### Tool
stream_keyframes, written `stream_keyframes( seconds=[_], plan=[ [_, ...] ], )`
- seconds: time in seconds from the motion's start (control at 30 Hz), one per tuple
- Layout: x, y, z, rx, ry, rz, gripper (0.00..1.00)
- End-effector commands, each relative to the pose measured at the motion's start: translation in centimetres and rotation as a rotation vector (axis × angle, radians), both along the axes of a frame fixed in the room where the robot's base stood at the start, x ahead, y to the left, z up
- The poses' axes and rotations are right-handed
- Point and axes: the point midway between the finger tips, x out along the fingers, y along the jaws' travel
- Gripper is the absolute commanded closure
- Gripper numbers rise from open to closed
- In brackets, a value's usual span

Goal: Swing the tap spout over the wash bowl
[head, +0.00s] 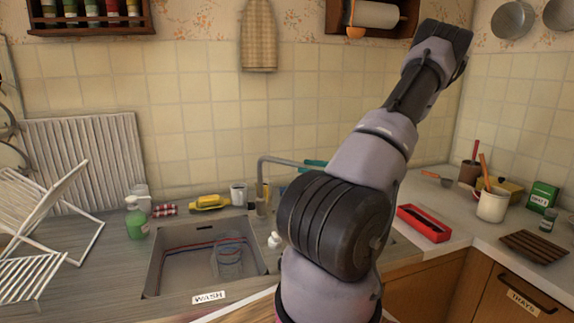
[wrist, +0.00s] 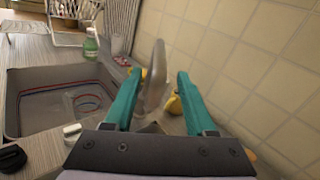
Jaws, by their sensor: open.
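The metal tap (head: 262,190) stands behind the sink's back right corner. Its spout (head: 285,160) points right, away from the wash bowl (head: 175,270), which carries a WASH label on its front edge. My gripper's teal fingers (head: 314,164) show at the spout's far end, partly behind my arm. In the wrist view my gripper (wrist: 159,74) is open, with the grey spout (wrist: 153,88) between its fingers. I cannot tell whether either finger touches it. The wash bowl (wrist: 25,105) lies to the left there and holds a clear glass.
A white rack (head: 50,225) is at the left. A red tray (head: 424,223) lies right of my arm. The tiled wall is close behind the tap.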

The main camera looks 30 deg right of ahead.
Motion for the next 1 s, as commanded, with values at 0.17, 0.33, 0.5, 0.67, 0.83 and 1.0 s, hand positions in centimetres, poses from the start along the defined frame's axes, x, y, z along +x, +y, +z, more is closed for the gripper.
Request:
stream_keyframes(
  seconds=[0.17, 0.33, 0.5, 0.67, 0.83, 1.0],
  plan=[
    [3.1, 2.1, 0.0, 0.000, 0.000, 0.004, 0.44],
    [5.3, 3.5, 0.0, 0.000, 0.000, 0.003, 0.44],
    [6.5, 4.2, 0.0, 0.000, 0.000, 0.002, 0.44],
    [6.8, 4.3, 0.0, -0.001, 0.001, 0.001, 0.44],
    [6.8, 4.3, 0.0, -0.001, 0.001, 0.001, 0.48],
    [6.7, 4.3, 0.0, -0.001, 0.001, 0.001, 1.00]
  ],
)
